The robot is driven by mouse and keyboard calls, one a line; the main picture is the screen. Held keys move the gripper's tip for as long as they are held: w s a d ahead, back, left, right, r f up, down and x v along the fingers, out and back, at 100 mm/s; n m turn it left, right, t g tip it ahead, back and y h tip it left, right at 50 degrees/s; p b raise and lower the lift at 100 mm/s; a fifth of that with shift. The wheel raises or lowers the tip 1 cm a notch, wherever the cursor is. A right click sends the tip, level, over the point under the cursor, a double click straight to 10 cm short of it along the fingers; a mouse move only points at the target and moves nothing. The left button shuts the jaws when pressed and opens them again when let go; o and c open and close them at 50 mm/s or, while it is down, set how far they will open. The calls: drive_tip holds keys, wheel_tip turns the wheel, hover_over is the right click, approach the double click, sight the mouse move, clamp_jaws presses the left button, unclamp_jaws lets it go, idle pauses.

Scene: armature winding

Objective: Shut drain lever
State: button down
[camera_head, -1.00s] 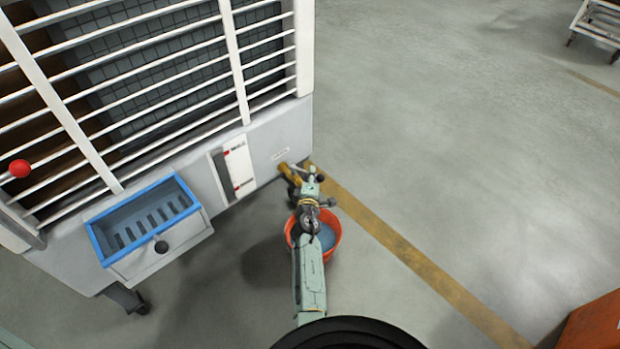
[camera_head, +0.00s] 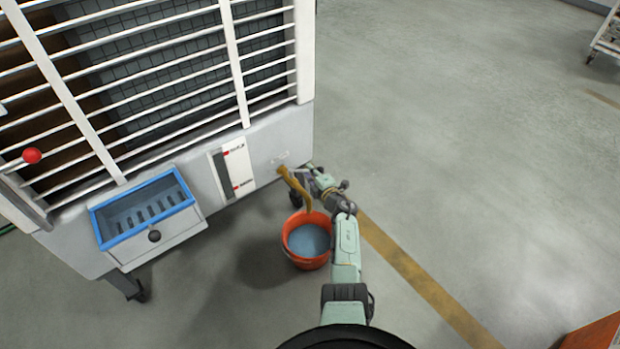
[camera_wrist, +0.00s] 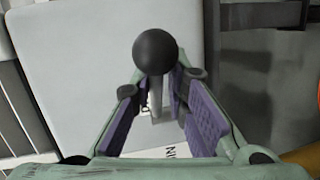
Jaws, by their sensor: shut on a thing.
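The drain lever shows in the wrist view as a black ball knob (camera_wrist: 155,52) on a thin grey shaft. My gripper (camera_wrist: 158,92) has its two purple-padded fingers on either side of the shaft, just below the knob, and is shut on it. In the head view my gripper (camera_head: 309,174) is at the lower right corner of the white machine (camera_head: 255,155), beside the brownish-yellow drain pipe (camera_head: 294,184). The pipe slants down towards an orange bucket (camera_head: 305,262) of bluish water. The lever is too small or hidden to make out in the head view.
A blue-rimmed open tray (camera_head: 150,240) with a black knob juts from the machine at the left. A red ball handle (camera_head: 32,156) is at the far left. An orange object (camera_head: 595,338) is at the lower right corner.

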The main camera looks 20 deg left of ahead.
drive_tip(key=w+a+n+g+y+b, duration=0.1)
drive_tip(key=n+g+b, duration=0.1)
drive_tip(key=b, duration=0.6)
drive_tip(key=w+n+g+y+b, duration=0.1)
drive_tip(key=n+g+y+b, duration=0.1)
drive_tip(key=b, duration=0.5)
drive_tip(key=w+a+n+g+y+b, duration=0.1)
drive_tip(key=n+g+b, duration=0.2)
drive_tip(key=b, duration=0.5)
drive_tip(key=shift+w+a+r+g+y+b, duration=0.3)
drive_tip(key=shift+w+g+y+b, duration=0.1)
drive_tip(key=shift+g, duration=0.2)
drive_tip(key=shift+r, duration=0.2)
drive_tip(key=c, duration=1.7)
unclamp_jaws()
drive_tip(key=shift+a, duration=0.15)
drive_tip(key=shift+f, duration=0.15)
drive_tip(key=shift+f, duration=0.1)
drive_tip(key=shift+s, duration=0.1)
